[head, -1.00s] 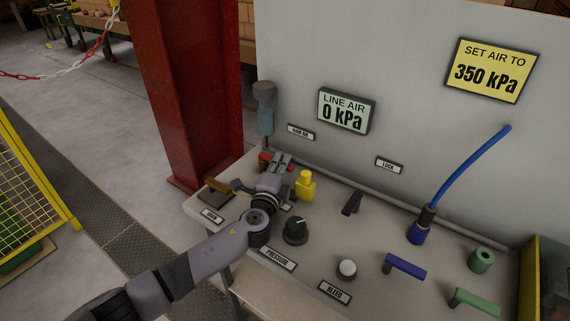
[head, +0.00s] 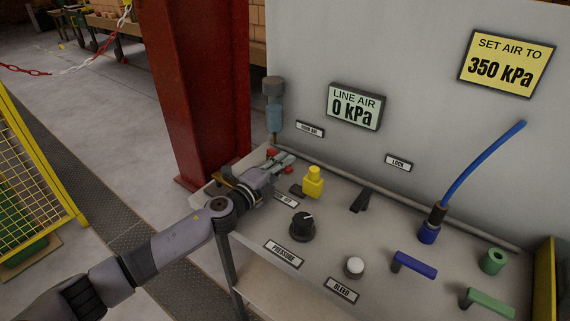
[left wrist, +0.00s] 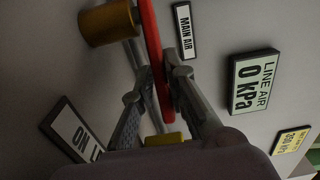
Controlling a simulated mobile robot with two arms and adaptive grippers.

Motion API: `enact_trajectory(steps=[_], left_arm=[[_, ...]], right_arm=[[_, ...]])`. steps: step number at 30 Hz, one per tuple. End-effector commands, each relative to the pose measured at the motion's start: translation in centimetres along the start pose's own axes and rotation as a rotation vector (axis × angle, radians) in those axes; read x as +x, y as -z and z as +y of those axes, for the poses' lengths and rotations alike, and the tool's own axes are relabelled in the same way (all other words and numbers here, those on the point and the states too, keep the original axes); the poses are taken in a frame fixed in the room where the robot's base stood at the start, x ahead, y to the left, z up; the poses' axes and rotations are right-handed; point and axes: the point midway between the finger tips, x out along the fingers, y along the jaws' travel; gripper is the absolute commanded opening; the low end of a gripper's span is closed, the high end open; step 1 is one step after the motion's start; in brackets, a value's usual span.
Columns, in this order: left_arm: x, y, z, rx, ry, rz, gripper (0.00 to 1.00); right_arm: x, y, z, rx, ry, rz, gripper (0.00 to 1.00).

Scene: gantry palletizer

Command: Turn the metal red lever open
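The red lever (left wrist: 152,40) shows in the left wrist view as a narrow red bar running down between my left gripper's two fingers. In the head view only small red parts (head: 288,170) show around the fingertips, below the MAIN AIR label (head: 310,129). My left gripper (left wrist: 160,72) has one finger on each side of the bar, with tips very close to it. I cannot tell whether both fingers press on it. In the head view the left gripper (head: 281,165) is at the panel's left end. My right gripper is not in view.
A yellow fitting (head: 313,182) stands just right of the gripper. A black knob (head: 302,226), a white button (head: 354,266) and a blue handle (head: 414,265) are farther right. A red column (head: 195,90) rises behind the panel's left end. The LINE AIR display (head: 355,106) reads 0 kPa.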

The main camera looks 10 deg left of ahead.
Motion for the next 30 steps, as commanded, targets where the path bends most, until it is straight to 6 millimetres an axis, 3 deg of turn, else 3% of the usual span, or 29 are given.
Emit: enact_trajectory(steps=[6,17,22,30], left_arm=[[0.0,0.0,-0.1,0.001,0.001,0.0,0.29],[-0.3,0.0,-0.1,0.001,0.003,-0.001,0.3],[-2.7,0.0,0.0,0.002,0.0,-0.001,0.3],[-8.6,0.0,0.1,0.0,-0.001,-0.001,0.3]], right_arm=[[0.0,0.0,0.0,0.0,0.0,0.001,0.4],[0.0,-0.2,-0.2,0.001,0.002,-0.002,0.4],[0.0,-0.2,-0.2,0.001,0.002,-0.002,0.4],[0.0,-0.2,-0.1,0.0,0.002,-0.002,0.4]])
